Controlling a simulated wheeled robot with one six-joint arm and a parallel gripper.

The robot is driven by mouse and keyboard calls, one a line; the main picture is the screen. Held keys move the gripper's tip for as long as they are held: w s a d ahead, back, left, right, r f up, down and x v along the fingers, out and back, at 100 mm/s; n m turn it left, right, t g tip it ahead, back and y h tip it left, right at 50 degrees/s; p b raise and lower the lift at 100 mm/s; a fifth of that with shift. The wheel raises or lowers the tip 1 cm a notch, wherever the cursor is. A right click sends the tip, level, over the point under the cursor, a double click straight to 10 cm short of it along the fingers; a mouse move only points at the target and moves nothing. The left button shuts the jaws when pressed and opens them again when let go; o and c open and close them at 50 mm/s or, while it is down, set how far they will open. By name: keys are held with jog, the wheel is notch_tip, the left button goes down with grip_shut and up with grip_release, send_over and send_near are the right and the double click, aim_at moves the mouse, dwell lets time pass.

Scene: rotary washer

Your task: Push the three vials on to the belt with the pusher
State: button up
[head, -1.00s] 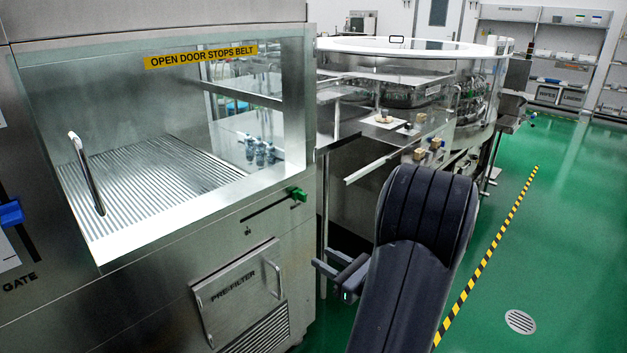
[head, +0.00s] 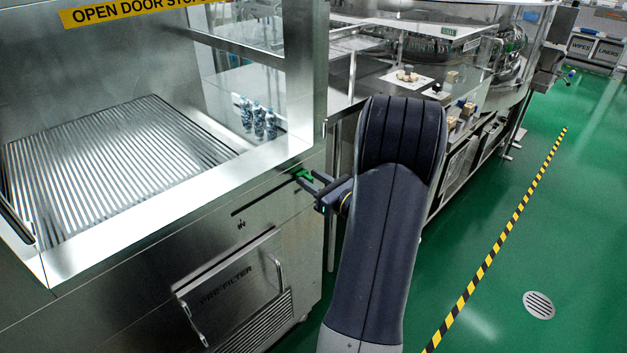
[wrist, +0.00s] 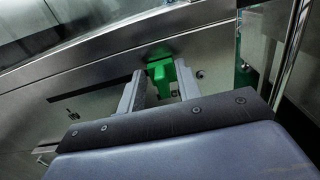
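Three small vials (head: 258,121) stand upright in a row inside the glazed cabinet, on a smooth strip at the right of its ridged floor. The green pusher handle (head: 304,174) sticks out at the right end of a slot in the cabinet's front; it also shows in the wrist view (wrist: 160,74). My gripper (head: 312,183) is open at the handle. In the wrist view its two fingers (wrist: 158,88) stand on either side of the green handle, with a gap visible. I cannot clearly make out which surface is the belt.
The slot (head: 262,196) runs left from the handle. Below it is a pre-filter panel (head: 228,283) with a protruding bar handle. The round washer (head: 440,40) and its table stand behind my arm. The green floor at right is clear.

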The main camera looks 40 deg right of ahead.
grip_shut()
dwell(0.4)
